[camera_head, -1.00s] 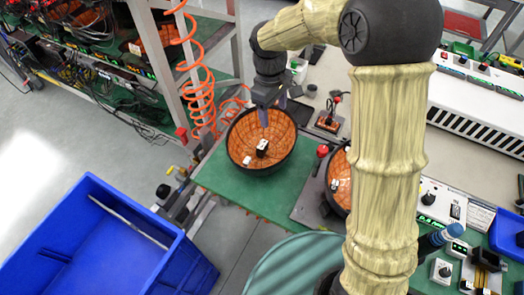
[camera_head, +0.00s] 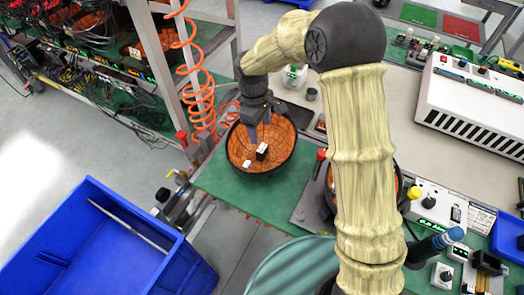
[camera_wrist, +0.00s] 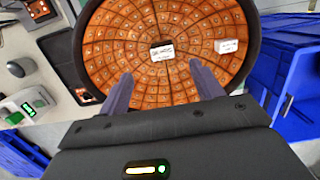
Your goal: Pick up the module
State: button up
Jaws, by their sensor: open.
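The module (camera_head: 262,151) is a small dark block with a white top, sitting inside a round black-rimmed bowl lined with orange grid cells (camera_head: 284,160). In the wrist view the module (camera_wrist: 162,52) shows a white label and lies ahead of my gripper, roughly between the lines of its fingers. A smaller white block (camera_head: 246,164) lies to its left in the bowl; it also shows at the right in the wrist view (camera_wrist: 226,46). My gripper (camera_head: 258,138) is open and empty above the bowl, its two fingers apart in the wrist view (camera_wrist: 162,84).
The bowl stands on a green mat (camera_head: 222,186). A second orange-lined bowl is partly hidden behind my arm. A blue bin (camera_head: 95,240) stands at lower left. An orange coiled hose (camera_head: 190,70) hangs beside a rack post. A white vented unit (camera_head: 470,100) stands at right.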

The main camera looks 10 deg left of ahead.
aim_at(261, 148)
jog(key=f, duration=0.5)
jog(key=shift+s+d+f, duration=0.1)
jog(key=shift+d+f, duration=0.3)
jog(key=shift+f+p, duration=0.1)
jog(key=shift+p, duration=0.2)
jog(key=f, duration=0.2)
jog(key=f+p, duration=0.1)
jog(key=f, duration=0.1)
jog(key=shift+s+a, duration=0.15)
jog(key=shift+a, duration=0.05)
jog(key=shift+d+f, duration=0.1)
jog(key=shift+f, duration=0.45)
jog(key=c, duration=1.1)
